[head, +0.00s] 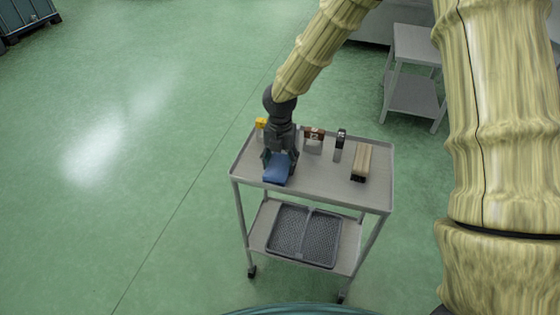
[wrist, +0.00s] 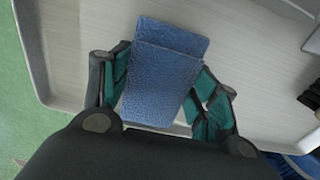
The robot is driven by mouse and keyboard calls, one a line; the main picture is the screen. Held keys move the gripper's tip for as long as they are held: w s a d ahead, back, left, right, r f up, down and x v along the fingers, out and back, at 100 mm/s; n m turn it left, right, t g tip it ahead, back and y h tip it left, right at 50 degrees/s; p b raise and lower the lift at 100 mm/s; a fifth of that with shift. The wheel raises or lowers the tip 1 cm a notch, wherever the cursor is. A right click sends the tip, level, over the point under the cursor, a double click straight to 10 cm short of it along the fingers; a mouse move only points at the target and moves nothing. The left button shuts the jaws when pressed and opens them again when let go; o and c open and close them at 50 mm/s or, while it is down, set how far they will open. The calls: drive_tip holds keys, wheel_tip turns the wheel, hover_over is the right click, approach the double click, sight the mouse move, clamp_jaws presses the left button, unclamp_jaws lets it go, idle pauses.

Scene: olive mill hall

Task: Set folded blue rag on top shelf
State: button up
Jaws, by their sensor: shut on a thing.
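The folded blue rag (head: 278,170) is between the fingers of my gripper (head: 279,160), over the left front part of the cart's top shelf (head: 318,185). In the wrist view my gripper (wrist: 160,95) is shut on the rag (wrist: 163,75), with teal finger pads along its left and right sides. The grey top shelf (wrist: 258,50) lies beneath it in that view. I cannot tell whether the rag touches the shelf.
On the top shelf are a yellow item (head: 261,123), a brown box (head: 314,133), a small dark item (head: 341,138) and a wooden-backed brush (head: 361,162). A grey table (head: 415,45) stands behind. Green floor (head: 130,200) is clear at left.

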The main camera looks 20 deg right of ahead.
sight(280, 162)
drive_tip(key=o, duration=1.1)
drive_tip(key=shift+f, duration=0.1)
wheel_tip(280, 162, up, 12)
drive_tip(key=shift+r, duration=0.15)
